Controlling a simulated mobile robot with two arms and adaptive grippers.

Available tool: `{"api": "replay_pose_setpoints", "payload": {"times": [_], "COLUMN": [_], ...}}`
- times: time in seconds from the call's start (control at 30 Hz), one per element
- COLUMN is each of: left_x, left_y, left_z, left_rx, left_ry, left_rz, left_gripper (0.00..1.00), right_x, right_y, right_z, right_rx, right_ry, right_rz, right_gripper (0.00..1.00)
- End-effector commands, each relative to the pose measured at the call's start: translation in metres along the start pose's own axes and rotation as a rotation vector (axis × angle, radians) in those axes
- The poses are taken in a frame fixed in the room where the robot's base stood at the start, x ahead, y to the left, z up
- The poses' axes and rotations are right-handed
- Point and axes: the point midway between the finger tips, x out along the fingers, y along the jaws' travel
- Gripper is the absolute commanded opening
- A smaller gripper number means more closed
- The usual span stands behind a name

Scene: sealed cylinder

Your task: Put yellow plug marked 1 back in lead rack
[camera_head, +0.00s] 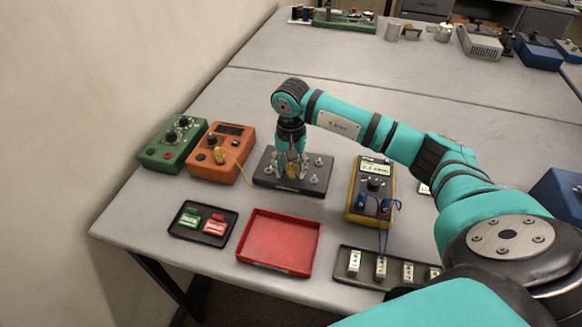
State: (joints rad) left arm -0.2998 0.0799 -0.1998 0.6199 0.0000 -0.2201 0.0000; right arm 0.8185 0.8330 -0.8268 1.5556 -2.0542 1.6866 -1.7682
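A yellow plug (219,155) sits at the front of the orange box, with a thin yellow lead running to the right toward the dark block. Its number is too small to read. My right gripper (291,170) points down over the dark block with metal posts (318,183). A small yellowish thing shows between its fingers; whether they are shut on it is unclear. The gripper hides the middle of the block. I cannot tell for sure which thing is the lead rack; a black tray (343,277) with several white marked pieces lies at the front right. My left gripper is not in view.
A green box (171,143) with knobs stands left of the orange box (213,171). A yellow meter (358,211) has blue plugs (386,206). An empty red tray (277,243) and a small black tray (186,236) lie in front. The table behind is mostly clear.

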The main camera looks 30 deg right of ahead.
Motion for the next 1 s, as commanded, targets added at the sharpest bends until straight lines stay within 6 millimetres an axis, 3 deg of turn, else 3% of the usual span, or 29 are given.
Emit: {"api": "replay_pose_setpoints", "payload": {"times": [0.37,0.47,0.8,1.0], "left_x": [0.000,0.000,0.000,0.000], "left_y": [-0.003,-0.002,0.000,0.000], "left_z": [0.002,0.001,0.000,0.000], "left_rx": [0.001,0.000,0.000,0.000], "left_ry": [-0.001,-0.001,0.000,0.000], "left_rz": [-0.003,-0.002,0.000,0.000], "left_gripper": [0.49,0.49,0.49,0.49], "right_x": [-0.005,-0.018,-0.089,-0.114], "right_y": [0.000,0.000,-0.001,0.000], "right_z": [0.000,-0.001,-0.001,-0.001], "right_rx": [0.000,0.001,0.000,0.000], "right_ry": [0.001,0.002,0.003,0.001], "right_rz": [-0.001,-0.002,-0.003,-0.001], "right_gripper": [0.48,0.48,0.48,0.48]}}
